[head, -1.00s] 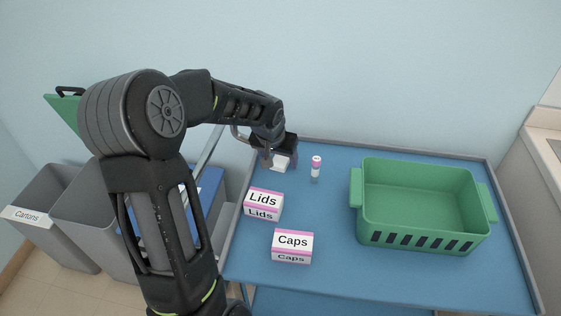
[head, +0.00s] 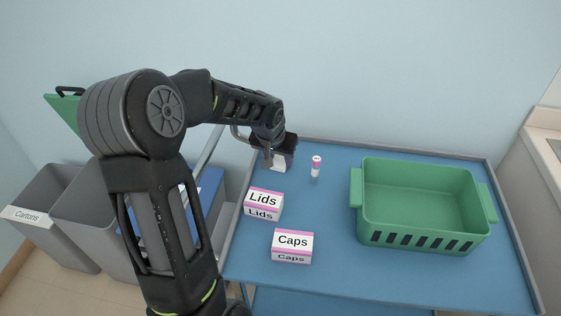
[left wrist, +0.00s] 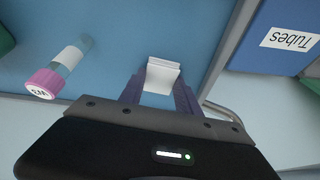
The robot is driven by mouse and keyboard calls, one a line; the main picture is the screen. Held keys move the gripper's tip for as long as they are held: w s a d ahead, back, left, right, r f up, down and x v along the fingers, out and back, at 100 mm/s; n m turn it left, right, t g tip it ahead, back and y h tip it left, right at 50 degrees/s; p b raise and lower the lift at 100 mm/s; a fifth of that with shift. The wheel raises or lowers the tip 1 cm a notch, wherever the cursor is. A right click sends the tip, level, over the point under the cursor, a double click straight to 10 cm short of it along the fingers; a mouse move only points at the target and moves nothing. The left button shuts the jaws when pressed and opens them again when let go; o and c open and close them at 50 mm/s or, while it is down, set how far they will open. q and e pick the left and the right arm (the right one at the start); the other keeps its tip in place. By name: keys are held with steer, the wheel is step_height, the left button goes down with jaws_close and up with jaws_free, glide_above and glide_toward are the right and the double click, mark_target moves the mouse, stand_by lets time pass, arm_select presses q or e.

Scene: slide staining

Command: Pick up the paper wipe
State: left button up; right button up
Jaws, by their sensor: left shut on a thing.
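The paper wipe (head: 281,160) is a small white folded piece at the back left of the blue cart top. It also shows in the left wrist view (left wrist: 162,76), between the two fingers. My left gripper (head: 277,165) is shut on it. In the left wrist view the fingers (left wrist: 160,95) press on its two sides, and its near part is hidden. Whether it is clear of the cart top I cannot tell. My right gripper is not in view.
A Lids box (head: 263,205) and a Caps box (head: 292,246) are in front. A green crate (head: 373,223) is at right. Bins (head: 75,235) and a blue Tubes container (left wrist: 262,55) are left of the cart.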

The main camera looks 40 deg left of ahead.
mark_target(279, 162)
arm_select(q)
step_height(279, 162, up, 10)
stand_by(0.7)
stand_by(0.6)
